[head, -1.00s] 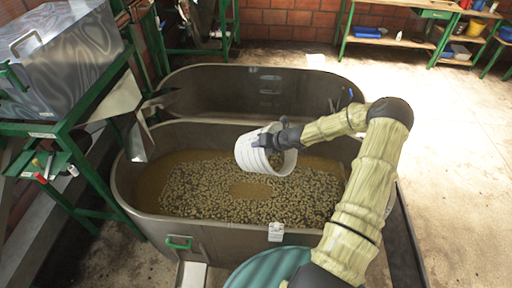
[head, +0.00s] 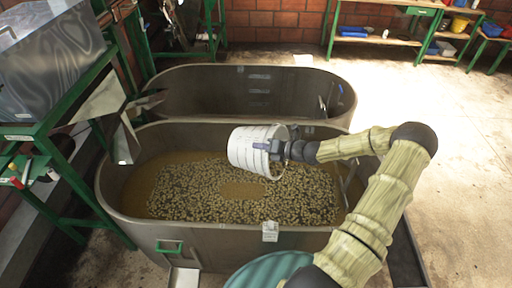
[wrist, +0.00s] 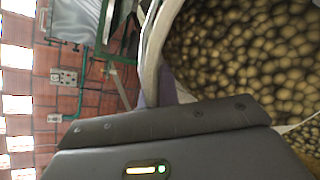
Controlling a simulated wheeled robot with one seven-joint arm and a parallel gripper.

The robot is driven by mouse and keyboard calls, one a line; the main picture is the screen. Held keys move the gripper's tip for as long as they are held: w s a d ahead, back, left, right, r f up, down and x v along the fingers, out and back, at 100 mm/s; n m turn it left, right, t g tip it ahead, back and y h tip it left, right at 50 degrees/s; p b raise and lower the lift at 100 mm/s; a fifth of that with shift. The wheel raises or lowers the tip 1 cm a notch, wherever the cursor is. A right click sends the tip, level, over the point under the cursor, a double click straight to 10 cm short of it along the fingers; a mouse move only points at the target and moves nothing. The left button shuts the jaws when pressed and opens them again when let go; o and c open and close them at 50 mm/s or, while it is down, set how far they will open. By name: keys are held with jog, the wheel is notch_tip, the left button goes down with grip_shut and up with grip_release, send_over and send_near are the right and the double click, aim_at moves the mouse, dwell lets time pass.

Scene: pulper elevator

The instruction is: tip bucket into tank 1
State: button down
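My gripper (head: 279,149) is shut on the bucket's rim. In the wrist view, the pale rim (wrist: 152,55) curves beside my gripper, and yellow-brown cherries (wrist: 245,55) show inside it. The front tank (head: 215,238), which I take for tank 1, is an oval grey-brown tub holding murky liquid and many cherries (head: 200,190). The bucket is above the cherries, apart from them. I cannot see any cherries falling.
A second oval tank (head: 200,85) stands right behind, looking empty. A green-framed stand (head: 75,105) with a metal box is at the left. A teal round container (head: 262,272) is at the front. Open concrete floor (head: 460,150) lies to the right.

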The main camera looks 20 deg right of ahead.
jog(key=s+d+f+t+y+b, duration=0.3)
jog(key=s+d+t+y+b, duration=0.2)
jog(key=s+d+b, duration=0.4)
jog(key=shift+s+d+f+m+t+y+b, duration=0.35)
jog(key=shift+s+t+b, duration=0.15)
jog(key=shift+t, duration=0.3)
dwell(0.8)
jog(key=shift+w, duration=0.1)
dwell(1.5)
jog(key=a+f+m+t+h, duration=0.2)
jog(key=a+m+t+h, duration=0.2)
jog(key=a+h, duration=0.4)
jog(key=a, duration=0.5)
jog(key=shift+a+t, duration=0.3)
jog(key=shift+w+m, duration=0.1)
jog(key=shift+m, duration=0.15)
